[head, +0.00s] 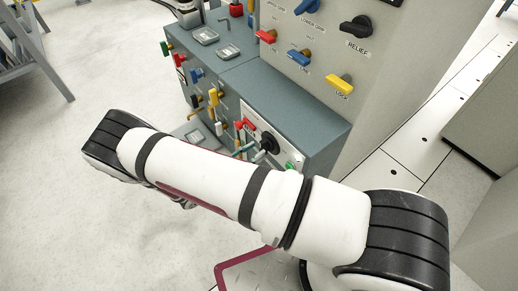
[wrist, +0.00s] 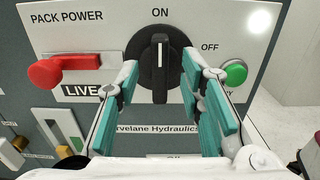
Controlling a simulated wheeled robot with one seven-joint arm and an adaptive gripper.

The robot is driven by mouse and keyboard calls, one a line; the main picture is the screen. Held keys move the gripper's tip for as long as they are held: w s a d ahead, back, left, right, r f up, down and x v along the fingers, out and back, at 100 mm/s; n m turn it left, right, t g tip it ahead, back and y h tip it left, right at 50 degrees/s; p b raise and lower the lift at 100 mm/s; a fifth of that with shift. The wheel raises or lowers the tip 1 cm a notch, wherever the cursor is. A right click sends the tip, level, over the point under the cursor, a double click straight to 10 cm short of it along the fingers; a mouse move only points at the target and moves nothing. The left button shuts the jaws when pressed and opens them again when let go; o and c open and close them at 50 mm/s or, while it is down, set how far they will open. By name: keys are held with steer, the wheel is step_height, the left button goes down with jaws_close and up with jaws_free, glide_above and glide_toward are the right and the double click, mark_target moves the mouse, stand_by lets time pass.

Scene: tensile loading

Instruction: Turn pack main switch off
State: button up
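The pack main switch is a black rotary knob (wrist: 159,62) on the white PACK POWER panel (wrist: 105,25) in the wrist view. Its white line points up at ON; OFF is marked to the upper right. My gripper (wrist: 168,85) is open, its teal-padded fingers on either side of the knob's lower part, with visible gaps to the handle. I cannot tell how far the tips are from the panel. In the head view the knob (head: 269,143) shows just beyond my arm, which hides most of my gripper.
A red lever (wrist: 62,69) sits left of the knob above a LIVE label, and a green button (wrist: 235,72) sits close to the right finger. The teal bench (head: 290,105) carries several other coloured handles. Its upright panel has a black RELIEF knob (head: 356,26) and a yellow LOCK handle (head: 340,84).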

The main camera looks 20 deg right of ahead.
mark_target(265, 147)
steer(key=shift+x, duration=1.35)
steer(key=shift+c, duration=0.2)
jaws_close()
